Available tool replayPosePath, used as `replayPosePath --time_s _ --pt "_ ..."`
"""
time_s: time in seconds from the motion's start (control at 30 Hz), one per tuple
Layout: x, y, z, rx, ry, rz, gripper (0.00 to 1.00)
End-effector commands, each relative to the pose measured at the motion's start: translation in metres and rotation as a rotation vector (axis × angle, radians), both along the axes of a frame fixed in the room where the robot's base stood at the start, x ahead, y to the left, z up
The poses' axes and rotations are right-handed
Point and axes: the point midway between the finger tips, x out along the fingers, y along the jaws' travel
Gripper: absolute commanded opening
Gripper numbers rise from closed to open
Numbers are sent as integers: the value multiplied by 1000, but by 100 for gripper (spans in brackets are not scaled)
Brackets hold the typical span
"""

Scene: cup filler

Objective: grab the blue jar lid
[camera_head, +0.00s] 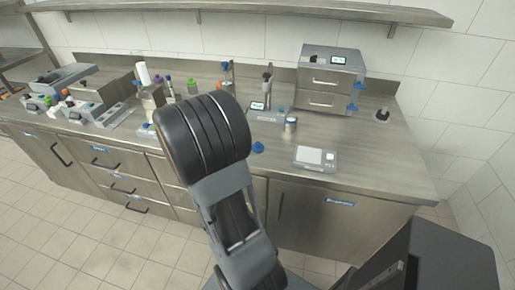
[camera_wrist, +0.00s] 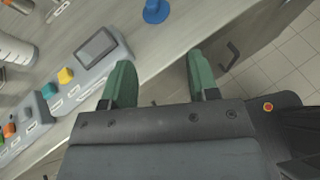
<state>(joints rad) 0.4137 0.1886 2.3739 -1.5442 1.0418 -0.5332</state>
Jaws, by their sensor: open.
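A blue jar lid (camera_head: 258,147) lies on the steel counter near its front edge, just right of my arm in the head view. A blue piece that looks like the same lid shows at the top of the wrist view (camera_wrist: 155,12), with a raised knob-like part. My gripper (camera_wrist: 160,78) has two green fingers spread apart with nothing between them. The blue piece is beyond the fingertips and apart from them. In the head view my arm hides the gripper.
A small metal jar (camera_head: 290,124) stands behind the lid. A flat scale (camera_head: 315,158) sits to its right. A device with a screen and colored knobs (camera_wrist: 92,60) is left of my fingers in the wrist view. A steel drawer unit (camera_head: 330,80) stands at the back.

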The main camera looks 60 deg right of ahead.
Motion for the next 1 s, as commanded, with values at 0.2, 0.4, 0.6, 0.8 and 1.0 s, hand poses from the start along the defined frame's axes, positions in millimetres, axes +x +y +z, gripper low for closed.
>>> replayPosePath --time_s 0.2,0.4,0.6,0.8,1.0 --pt "3 -29 -14 -43 113 78 54" --pt "0 -63 -28 -44 119 84 54" --pt "-1 -87 -37 -45 117 86 54" --pt "-2 -97 -41 -45 115 86 54" --pt "-5 -118 -48 -44 117 85 54"
